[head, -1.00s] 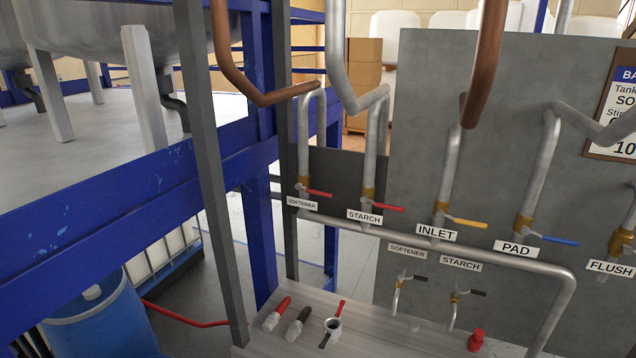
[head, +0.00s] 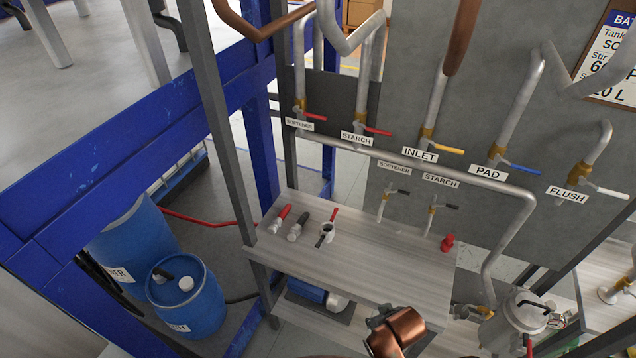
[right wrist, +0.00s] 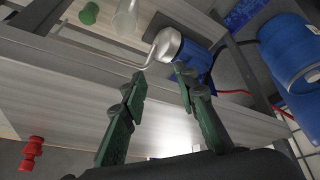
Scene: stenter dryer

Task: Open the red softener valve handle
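The red softener valve handle (head: 316,117) is in the upper row of valves in the head view, at the far left of the row. It points right from its brass valve body, above the SOFTENER label (head: 299,125). A similar red STARCH handle (head: 377,131) is just to its right. My right gripper (right wrist: 158,80) shows in the right wrist view with its green fingers apart and nothing between them. The softener handle is not seen in that view, and the gripper is apart from it. My left gripper is in neither view.
Yellow INLET (head: 450,150), blue PAD (head: 525,169) and white FLUSH (head: 612,193) handles continue the row. A grey post (head: 215,130) stands left of the valves. Below is a bench (head: 370,260) with loose fittings. Blue barrels (head: 187,300) stand lower left.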

